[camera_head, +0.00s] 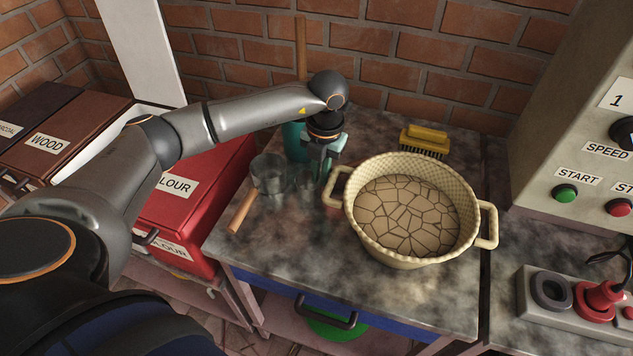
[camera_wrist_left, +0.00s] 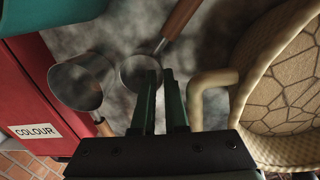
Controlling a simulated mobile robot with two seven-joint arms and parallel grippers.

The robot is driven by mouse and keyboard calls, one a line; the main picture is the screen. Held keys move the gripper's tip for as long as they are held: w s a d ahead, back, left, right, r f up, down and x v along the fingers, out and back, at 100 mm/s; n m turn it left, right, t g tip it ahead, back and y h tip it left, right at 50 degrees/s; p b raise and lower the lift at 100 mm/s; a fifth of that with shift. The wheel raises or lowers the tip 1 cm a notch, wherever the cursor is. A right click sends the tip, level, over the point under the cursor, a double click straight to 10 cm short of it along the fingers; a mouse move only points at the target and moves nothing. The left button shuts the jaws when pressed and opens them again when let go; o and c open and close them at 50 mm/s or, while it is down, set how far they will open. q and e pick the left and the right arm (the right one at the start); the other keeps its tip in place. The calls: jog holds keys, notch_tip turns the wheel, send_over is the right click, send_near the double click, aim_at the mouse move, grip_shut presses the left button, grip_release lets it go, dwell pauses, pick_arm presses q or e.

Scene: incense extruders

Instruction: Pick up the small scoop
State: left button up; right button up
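The small scoop is a glassy round cup (camera_wrist_left: 140,72) with a wooden handle (camera_wrist_left: 180,20) running up to the right in the left wrist view. In the head view its cup (camera_head: 306,181) lies on the table beside my gripper, and its handle is hidden. My left gripper (camera_head: 323,176) points down at the table between the scoops and the basket. In the left wrist view its dark green fingers (camera_wrist_left: 160,75) are apart with nothing visible between them. They overlap the small cup's right edge, just short of the handle. Contact cannot be told. My right gripper is out of view.
A larger scoop (camera_head: 270,172) with a wooden handle lies to the left. A teal container (camera_head: 293,143) stands behind. A cream basket (camera_head: 357,226) is close on the right. A yellow brush (camera_head: 424,139) lies behind it. The table's front is clear.

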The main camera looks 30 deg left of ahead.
aim_at(319, 194)
pick_arm(q)
notch_tip(319, 194, down, 4)
jog(key=shift+f, duration=0.1)
jog(key=shift+c, duration=0.4)
grip_shut()
dwell(1.1)
notch_tip(319, 194, up, 18)
dwell(0.7)
dwell(0.9)
